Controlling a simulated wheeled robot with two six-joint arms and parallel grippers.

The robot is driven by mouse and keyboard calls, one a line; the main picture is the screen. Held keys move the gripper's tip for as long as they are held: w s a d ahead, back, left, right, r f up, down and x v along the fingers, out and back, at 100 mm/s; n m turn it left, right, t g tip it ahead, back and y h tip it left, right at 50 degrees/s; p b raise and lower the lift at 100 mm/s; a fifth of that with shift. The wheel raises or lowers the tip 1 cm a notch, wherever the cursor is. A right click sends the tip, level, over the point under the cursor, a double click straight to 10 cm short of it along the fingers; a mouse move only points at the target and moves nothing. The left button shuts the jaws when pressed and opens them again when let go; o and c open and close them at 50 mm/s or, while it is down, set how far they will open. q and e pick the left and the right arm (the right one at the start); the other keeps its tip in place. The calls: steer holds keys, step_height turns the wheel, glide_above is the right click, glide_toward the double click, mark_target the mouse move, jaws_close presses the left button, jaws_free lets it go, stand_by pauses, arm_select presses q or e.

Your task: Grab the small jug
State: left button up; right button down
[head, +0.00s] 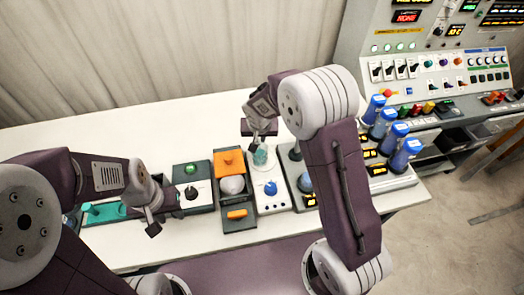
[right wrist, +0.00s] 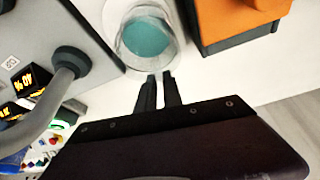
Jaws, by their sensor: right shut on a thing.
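The small jug (head: 261,154) is a clear vessel with teal liquid in it, near the middle of the table. In the right wrist view the small jug (right wrist: 147,38) stands just beyond the fingertips, seen from above. My right gripper (head: 260,137) is at the jug from behind; its fingers (right wrist: 158,92) are close together at the jug's near side, shut on it. The exact grip spot is hidden. My left gripper (head: 164,220) is empty, fingers apart, over the front left of the table.
An orange-topped unit (head: 229,160) and a white unit with a blue knob (head: 270,188) stand beside the jug. A green-knobbed unit (head: 192,170) is further left. The table's back left is clear.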

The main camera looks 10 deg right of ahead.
step_height(320, 180, up, 10)
steer(key=shift+p, duration=0.4)
